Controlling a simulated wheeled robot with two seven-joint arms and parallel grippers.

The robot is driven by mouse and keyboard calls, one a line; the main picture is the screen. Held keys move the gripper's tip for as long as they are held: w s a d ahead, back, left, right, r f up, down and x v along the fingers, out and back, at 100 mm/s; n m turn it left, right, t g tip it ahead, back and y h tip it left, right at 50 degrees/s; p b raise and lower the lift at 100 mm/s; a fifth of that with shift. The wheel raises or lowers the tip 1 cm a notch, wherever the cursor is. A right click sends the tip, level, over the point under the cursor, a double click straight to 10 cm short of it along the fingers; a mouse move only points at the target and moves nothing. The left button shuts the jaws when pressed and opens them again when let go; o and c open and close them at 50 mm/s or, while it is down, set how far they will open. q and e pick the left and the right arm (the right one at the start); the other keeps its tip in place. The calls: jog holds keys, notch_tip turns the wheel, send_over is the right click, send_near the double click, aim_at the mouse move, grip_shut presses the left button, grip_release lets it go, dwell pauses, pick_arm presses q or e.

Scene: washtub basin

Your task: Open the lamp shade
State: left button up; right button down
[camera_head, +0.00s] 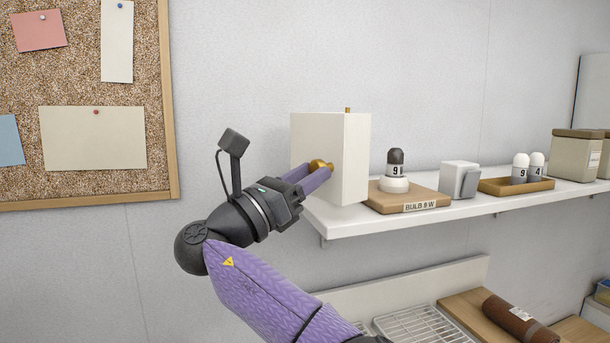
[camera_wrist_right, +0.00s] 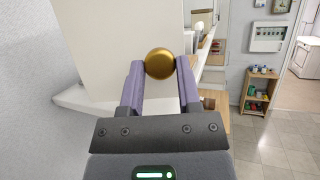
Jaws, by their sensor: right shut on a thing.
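The lamp shade (camera_head: 356,150) is a white box-like body on the left end of the white shelf, with a small brass pin on top. A round brass knob (camera_head: 319,164) sits on its left-hand face. My right gripper (camera_head: 318,172) has its purple fingers closed on the knob. In the right wrist view, the gold knob (camera_wrist_right: 159,64) sits between the two fingertips (camera_wrist_right: 158,70), with the pale shade face (camera_wrist_right: 100,45) beyond. Whatever is inside the shade is hidden. My left gripper is not in view.
Right of the shade, a dark-topped bulb (camera_head: 396,165) marked 9 stands on a wooden board (camera_head: 425,199) labelled "BULB 9 W". Beyond are a small white box (camera_head: 458,181), a wooden tray (camera_head: 500,187) with two bulbs and a beige bin (camera_head: 575,157). A wire rack (camera_head: 425,325) is below.

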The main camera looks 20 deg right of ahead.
jog(key=shift+r, duration=0.2)
jog(key=c, duration=0.6)
grip_release()
jog(key=o, duration=0.3)
jog(key=shift+d+f, duration=0.1)
jog(key=shift+d, duration=0.15)
jog(key=b+v, duration=0.4)
jog(key=v, duration=0.6)
